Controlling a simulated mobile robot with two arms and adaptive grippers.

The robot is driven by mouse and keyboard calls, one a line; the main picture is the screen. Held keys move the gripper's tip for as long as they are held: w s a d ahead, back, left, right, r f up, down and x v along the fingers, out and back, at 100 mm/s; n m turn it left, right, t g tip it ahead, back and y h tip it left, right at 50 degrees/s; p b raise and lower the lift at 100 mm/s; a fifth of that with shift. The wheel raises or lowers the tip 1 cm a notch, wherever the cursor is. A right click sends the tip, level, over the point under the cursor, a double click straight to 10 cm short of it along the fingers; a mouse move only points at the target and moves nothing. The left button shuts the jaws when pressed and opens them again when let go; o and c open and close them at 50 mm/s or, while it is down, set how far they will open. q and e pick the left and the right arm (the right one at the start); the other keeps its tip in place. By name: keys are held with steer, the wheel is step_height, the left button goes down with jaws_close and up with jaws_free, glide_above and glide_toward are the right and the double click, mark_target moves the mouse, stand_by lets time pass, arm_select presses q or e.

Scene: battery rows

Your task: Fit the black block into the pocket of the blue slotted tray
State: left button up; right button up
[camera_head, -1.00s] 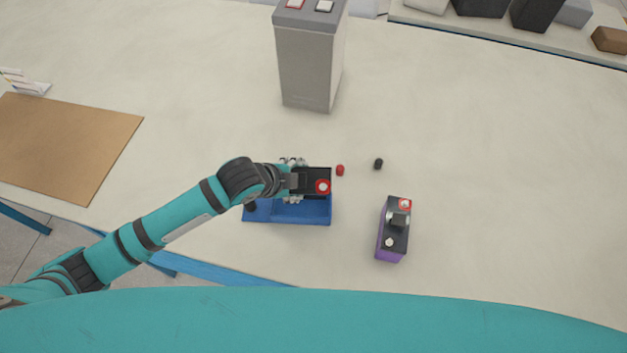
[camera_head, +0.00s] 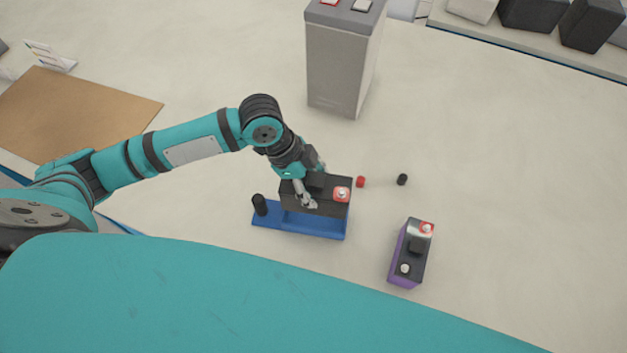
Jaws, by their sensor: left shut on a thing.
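The black block (camera_head: 328,206) has a dark top with a red-ringed terminal at its right end. My left gripper (camera_head: 313,184) is shut on it, with one finger on its near side and the other on its far side. The block is level and lies over the far part of the blue slotted tray (camera_head: 300,229). The tray's near part shows in front of it. A black post stands at the tray's left end. The block hides the pocket, so I cannot tell whether it is seated or above it. My right gripper is not in view.
A purple block with a black top (camera_head: 410,252) stands to the right of the tray. A red cap (camera_head: 361,182) and a black cap (camera_head: 402,180) lie behind it. A tall grey battery (camera_head: 340,70) stands further back. A brown mat (camera_head: 75,115) lies at the left.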

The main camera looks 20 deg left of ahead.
arm_select(q)
steer(key=shift+r, duration=0.2)
steer(key=shift+w+p, duration=0.1)
steer(key=shift+p, duration=0.4)
steer(key=shift+f+b, duration=1.6)
steer(key=shift+f, duration=1.35)
steer(key=shift+p, duration=1.1)
steer(key=shift+f+b, duration=1.6)
steer(key=shift+f, duration=1.2)
steer(key=o, duration=1.8)
